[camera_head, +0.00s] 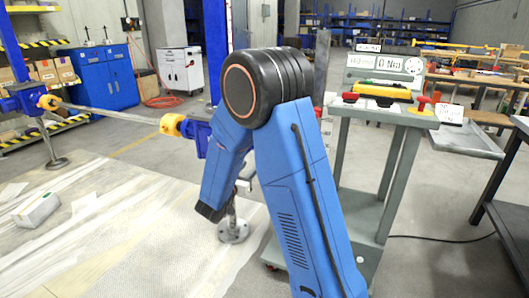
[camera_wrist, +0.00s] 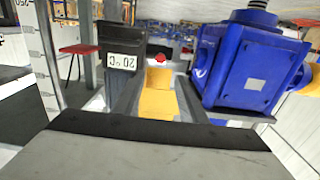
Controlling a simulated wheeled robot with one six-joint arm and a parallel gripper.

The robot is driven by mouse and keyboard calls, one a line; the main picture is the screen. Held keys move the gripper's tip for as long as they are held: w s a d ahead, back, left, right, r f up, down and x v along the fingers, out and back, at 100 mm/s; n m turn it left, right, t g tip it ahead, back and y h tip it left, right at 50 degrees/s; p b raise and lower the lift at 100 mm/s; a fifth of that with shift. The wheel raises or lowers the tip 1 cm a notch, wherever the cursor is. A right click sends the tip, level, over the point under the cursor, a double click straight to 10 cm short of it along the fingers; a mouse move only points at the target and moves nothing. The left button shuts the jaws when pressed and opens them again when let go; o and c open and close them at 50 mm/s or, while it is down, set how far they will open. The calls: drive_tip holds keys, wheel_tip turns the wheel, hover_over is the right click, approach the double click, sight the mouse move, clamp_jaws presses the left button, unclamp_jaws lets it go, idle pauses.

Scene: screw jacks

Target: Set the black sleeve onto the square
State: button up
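My gripper shows in the wrist view (camera_wrist: 160,82) as two dark grey fingers standing apart, with a yellow surface visible between them and nothing seen held. In the head view my blue arm hides it. A blue screw jack body (camera_wrist: 250,65) is close to the right of the fingers. I cannot identify the black sleeve or the square in either view. A dark panel (camera_wrist: 121,38) with a "20 °C" label is to the left of the fingers; I cannot tell what it belongs to.
A grey cart (camera_head: 385,195) at right carries a yellow block (camera_head: 380,91) and red buttons (camera_head: 423,101). A rod (camera_head: 110,114) with yellow ends spans blue jacks at left. A white box (camera_head: 36,209) lies on the sheeted floor. A dark table (camera_head: 510,215) stands far right.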

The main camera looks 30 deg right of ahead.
drive_tip(key=x, duration=1.6)
drive_tip(key=shift+w+d, duration=0.25)
clamp_jaws()
